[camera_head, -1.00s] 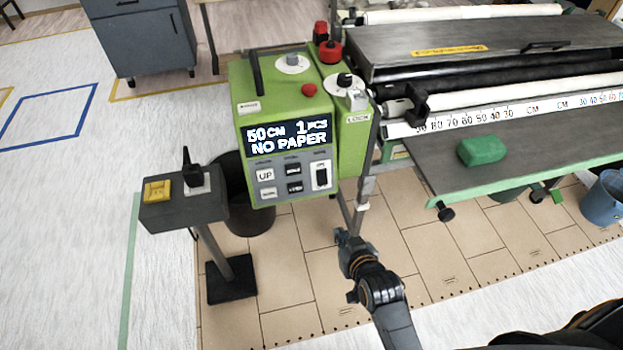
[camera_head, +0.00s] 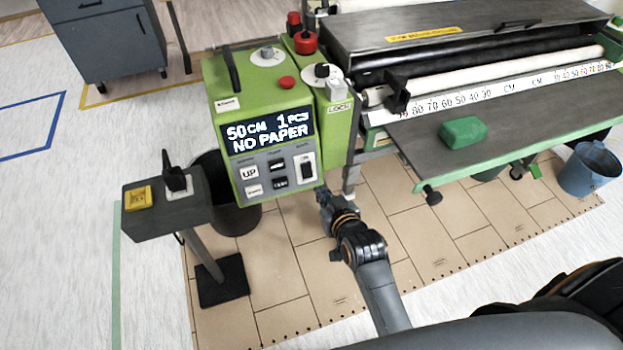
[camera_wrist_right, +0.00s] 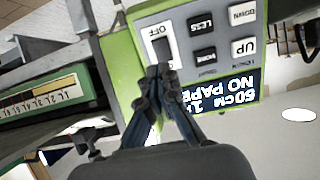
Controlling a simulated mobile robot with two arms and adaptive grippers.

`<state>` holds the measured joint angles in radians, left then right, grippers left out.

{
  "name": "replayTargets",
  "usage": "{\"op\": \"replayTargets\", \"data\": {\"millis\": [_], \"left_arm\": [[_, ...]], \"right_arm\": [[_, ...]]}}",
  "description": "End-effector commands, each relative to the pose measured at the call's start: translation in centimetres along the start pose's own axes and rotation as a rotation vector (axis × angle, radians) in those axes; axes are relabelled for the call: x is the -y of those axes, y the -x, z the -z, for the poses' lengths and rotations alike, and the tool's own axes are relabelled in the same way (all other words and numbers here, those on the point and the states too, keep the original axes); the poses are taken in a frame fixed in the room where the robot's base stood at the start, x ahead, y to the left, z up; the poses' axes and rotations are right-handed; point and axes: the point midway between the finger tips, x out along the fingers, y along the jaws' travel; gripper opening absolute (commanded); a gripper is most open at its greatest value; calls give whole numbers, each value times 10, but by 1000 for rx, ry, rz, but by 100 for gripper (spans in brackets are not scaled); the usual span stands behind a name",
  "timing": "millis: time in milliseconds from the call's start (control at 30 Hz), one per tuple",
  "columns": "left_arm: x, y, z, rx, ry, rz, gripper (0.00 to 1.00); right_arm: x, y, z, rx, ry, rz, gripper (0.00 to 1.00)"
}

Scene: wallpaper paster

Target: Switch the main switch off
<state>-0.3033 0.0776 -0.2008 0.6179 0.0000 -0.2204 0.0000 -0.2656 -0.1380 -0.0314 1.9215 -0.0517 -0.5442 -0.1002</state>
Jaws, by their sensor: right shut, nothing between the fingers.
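The green control box (camera_head: 215,75) has a lit display (camera_head: 266,130) reading "50CM 1PCS NO PAPER". The main switch (camera_head: 306,166) is a dark rocker on a white plate at the right end of its button panel. In the right wrist view the switch (camera_wrist_right: 162,48) shows with "OFF" lettering, and its lower part is partly hidden by my fingertips. My right gripper (camera_head: 324,198) is shut and empty, just below the panel's lower right corner. In the wrist view the gripper (camera_wrist_right: 160,72) points at the switch; I cannot tell whether it touches. My left gripper is not in view.
A grey pedestal (camera_head: 160,215) with a yellow button stands left of the box, beside a black bin (camera_head: 235,218). The pasting machine's table (camera_head: 500,125) with a green block (camera_head: 463,130) extends right. A blue bucket (camera_head: 590,170) stands at far right.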

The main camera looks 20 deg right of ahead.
Motion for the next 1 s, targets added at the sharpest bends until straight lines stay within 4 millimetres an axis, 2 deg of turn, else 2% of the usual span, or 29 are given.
{"op": "replayTargets", "data": {"millis": [33, 200, 400, 600, 1000], "left_arm": [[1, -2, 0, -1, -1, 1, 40], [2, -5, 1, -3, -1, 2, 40], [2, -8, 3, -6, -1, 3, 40], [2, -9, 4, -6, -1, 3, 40], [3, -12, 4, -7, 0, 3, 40]], "right_arm": [[0, -13, 1, -2, -1, 1, 0], [0, -50, 0, -1, -1, 0, 0], [0, -80, 0, 0, -1, 1, 0], [0, -93, 0, -1, -1, 0, 0], [0, -96, -3, -9, 0, 0, 0]]}}
